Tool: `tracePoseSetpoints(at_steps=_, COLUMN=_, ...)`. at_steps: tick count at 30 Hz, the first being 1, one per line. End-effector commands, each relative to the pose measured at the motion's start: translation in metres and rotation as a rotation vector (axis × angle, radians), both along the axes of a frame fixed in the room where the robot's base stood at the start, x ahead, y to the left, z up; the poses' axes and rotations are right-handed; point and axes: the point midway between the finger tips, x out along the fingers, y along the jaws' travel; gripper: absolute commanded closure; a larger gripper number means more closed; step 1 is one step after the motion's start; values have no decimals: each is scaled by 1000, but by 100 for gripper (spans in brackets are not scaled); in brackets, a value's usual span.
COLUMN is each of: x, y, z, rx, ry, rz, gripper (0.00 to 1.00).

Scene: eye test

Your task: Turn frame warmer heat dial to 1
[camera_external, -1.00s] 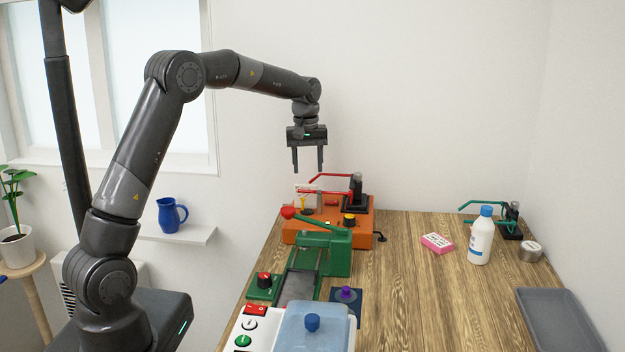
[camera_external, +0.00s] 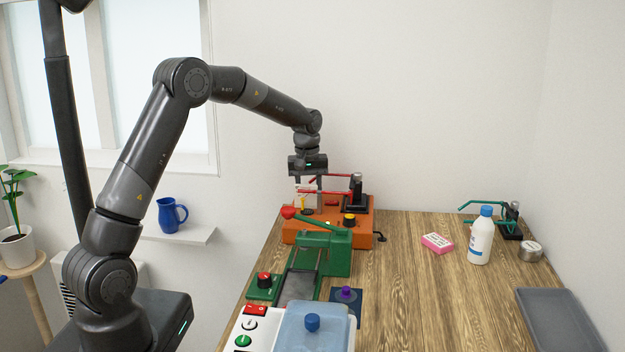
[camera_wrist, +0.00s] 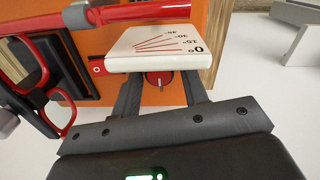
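An orange machine (camera_external: 364,239) stands at the back left of the table; no label naming a frame warmer is readable. In the wrist view, a small round red dial (camera_wrist: 156,79) with a white pointer line sits on an orange surface (camera_wrist: 150,97). My gripper (camera_wrist: 160,88) is open and empty, its two fingers either side of that dial in the picture. A white plate (camera_wrist: 150,47) with an angle scale partly covers the dial and the fingertips. Whether the fingers touch the dial cannot be told. In the external view my gripper (camera_external: 309,197) points down over the machine.
A red bar (camera_wrist: 140,13) crosses close above the plate. In front of the orange machine stand a green machine (camera_external: 338,262) with a lever and a white box (camera_external: 270,340) with knobs. A white bottle (camera_external: 480,245) and pink box (camera_external: 436,243) stand right.

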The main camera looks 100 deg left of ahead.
Motion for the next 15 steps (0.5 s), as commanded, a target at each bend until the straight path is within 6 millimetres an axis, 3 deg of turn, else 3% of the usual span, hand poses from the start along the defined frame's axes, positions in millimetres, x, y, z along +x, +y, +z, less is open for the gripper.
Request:
tracePoseSetpoints(at_steps=12, x=0, y=0, z=0, rx=0, ry=0, rz=0, gripper=94)
tracePoseSetpoints(at_steps=15, x=0, y=0, z=0, rx=0, ry=0, rz=-2, gripper=94)
